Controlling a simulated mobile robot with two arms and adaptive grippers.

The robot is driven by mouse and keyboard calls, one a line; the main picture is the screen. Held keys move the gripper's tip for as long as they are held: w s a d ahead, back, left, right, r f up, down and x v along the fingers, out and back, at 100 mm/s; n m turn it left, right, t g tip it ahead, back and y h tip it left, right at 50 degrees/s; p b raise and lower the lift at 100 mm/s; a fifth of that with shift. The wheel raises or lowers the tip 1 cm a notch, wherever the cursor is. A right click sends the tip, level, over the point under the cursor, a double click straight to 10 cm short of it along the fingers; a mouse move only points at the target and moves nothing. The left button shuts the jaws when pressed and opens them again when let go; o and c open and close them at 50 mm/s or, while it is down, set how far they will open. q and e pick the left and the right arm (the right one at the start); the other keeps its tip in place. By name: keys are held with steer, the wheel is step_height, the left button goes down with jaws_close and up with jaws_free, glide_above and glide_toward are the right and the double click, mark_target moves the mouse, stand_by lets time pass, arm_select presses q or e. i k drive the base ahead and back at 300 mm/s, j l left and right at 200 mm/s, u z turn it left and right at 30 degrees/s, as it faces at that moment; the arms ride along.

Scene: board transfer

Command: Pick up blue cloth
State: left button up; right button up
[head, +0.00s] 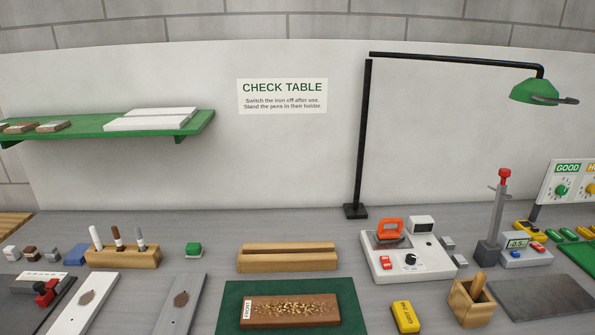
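A small folded blue cloth (75,255) lies on the grey table at the left. It sits just left of the wooden pen holder (122,257), close to it, with a small grey block (51,253) on its other side. Neither of my grippers shows in the head view.
Several pens stand in the holder. A green shelf (85,127) overhangs the back left. A labelled wooden board (290,310) lies on a green mat (230,303).

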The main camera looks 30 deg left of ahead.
mark_target(76, 257)
steer(key=u, duration=2.45)
